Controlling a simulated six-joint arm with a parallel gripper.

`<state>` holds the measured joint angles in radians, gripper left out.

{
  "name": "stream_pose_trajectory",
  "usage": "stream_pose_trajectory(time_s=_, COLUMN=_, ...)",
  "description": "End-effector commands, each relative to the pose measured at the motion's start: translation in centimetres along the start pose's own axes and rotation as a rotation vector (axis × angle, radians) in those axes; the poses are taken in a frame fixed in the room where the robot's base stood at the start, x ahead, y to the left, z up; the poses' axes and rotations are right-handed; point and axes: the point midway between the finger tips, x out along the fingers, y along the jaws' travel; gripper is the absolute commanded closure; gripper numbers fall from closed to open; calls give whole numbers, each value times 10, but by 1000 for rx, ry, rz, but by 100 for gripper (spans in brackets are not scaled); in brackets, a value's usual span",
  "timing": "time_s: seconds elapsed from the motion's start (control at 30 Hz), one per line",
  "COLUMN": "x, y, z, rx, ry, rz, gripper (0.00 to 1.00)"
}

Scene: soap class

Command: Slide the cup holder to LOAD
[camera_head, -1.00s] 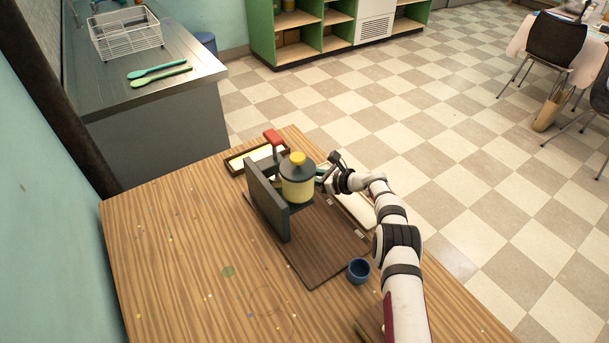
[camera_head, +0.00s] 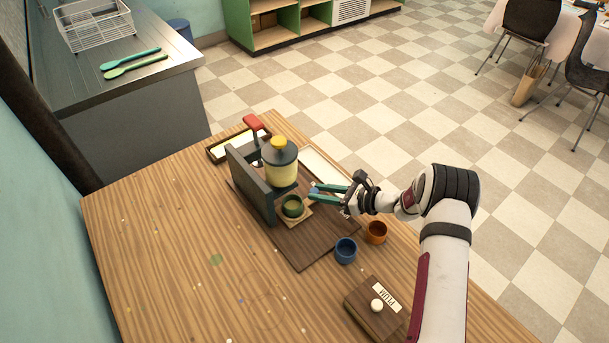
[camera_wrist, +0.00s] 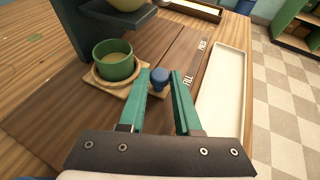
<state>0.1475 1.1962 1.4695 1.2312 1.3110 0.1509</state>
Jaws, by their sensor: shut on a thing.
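The cup holder (camera_head: 296,221) is a light wooden square that sits on the dark wooden board (camera_head: 318,246), just in front of the dispenser. In the wrist view, a FILL label (camera_wrist: 188,80) lies right of the knob, with another small label (camera_wrist: 203,45) farther back.
The dispenser with a yellow jar (camera_head: 281,172) and a grey upright panel (camera_head: 252,187) stands behind the holder. A white tray (camera_head: 322,170) lies along the right. A blue cup (camera_head: 346,250), an orange cup (camera_head: 377,232) and a PLUM box (camera_head: 377,309) stand nearer. The table's left side is mostly clear.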

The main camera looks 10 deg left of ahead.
Motion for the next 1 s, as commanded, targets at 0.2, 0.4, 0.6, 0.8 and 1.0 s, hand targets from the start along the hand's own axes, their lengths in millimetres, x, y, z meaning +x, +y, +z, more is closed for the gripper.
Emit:
stream_pose_trajectory(time_s=0.2, x=-40, y=17, z=-16, rx=3, ry=-2, rz=-3, gripper=100)
stream_pose_trajectory(time_s=0.4, x=-64, y=28, z=-26, rx=2, ry=-1, rz=-2, gripper=100)
stream_pose_trajectory(time_s=0.6, x=-76, y=33, z=-31, rx=1, ry=-1, rz=-1, gripper=100)
stream_pose_trajectory(time_s=0.8, x=-79, y=35, z=-33, rx=1, ry=1, rz=1, gripper=100)
stream_pose_trajectory(time_s=1.0, x=-79, y=36, z=-34, rx=2, ry=3, rz=3, gripper=100)
